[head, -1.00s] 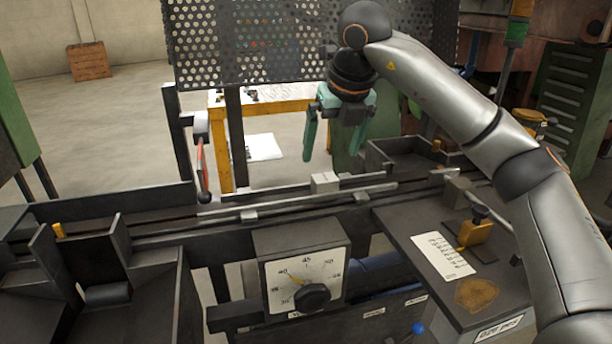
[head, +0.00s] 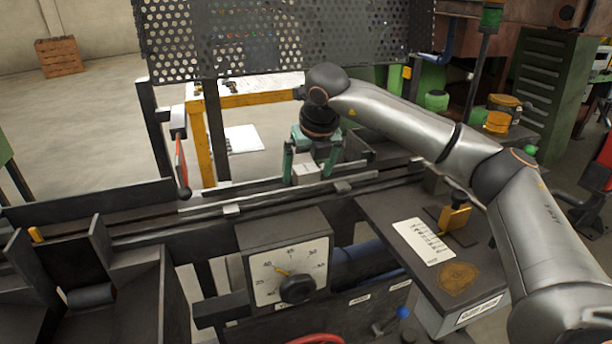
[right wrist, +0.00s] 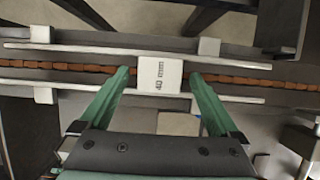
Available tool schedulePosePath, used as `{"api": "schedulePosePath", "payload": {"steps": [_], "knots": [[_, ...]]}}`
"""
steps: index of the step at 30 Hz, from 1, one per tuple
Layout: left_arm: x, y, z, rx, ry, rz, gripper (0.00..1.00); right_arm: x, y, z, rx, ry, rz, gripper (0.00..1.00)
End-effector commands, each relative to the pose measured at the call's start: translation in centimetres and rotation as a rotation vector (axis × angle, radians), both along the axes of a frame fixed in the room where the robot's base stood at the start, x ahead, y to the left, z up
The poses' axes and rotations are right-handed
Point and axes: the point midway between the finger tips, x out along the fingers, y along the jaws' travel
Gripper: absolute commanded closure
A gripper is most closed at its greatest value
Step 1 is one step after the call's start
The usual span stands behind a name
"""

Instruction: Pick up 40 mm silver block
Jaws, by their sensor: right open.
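The 40 mm silver block (head: 306,173) sits on the rail track in the head view, partly covered by my right gripper. In the right wrist view the block (right wrist: 160,74) shows its "40 mm" label between two guide rails. My right gripper (head: 304,180) is open, with its green fingers on either side of the block. In the right wrist view the fingertips (right wrist: 160,74) are spread wider than the block, with a gap on each side. My left gripper is not in view.
A dial box (head: 288,268) stands in front of the track. A side table (head: 385,228) with a paper card (head: 424,241) and a yellow-handled part (head: 455,218) lies to the right. A perforated screen (head: 270,38) hangs behind. Guide rails (right wrist: 230,99) flank the block.

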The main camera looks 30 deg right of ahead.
Motion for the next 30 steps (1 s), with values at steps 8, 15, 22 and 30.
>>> {"api": "schedulePosePath", "payload": {"steps": [8,15,22,30], "knots": [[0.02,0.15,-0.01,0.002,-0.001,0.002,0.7,0.41,-0.03,-1.01,0.0,-0.001,0.002,0.03],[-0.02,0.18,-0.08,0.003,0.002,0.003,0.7,0.41,-0.02,-0.99,0.0,0.0,0.002,0.22],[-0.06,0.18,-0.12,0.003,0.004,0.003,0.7,0.4,0.0,-0.97,0.0,0.0,0.002,0.47],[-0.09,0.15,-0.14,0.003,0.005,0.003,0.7,0.4,-0.01,-0.96,0.0,-0.001,0.002,0.78]]}}
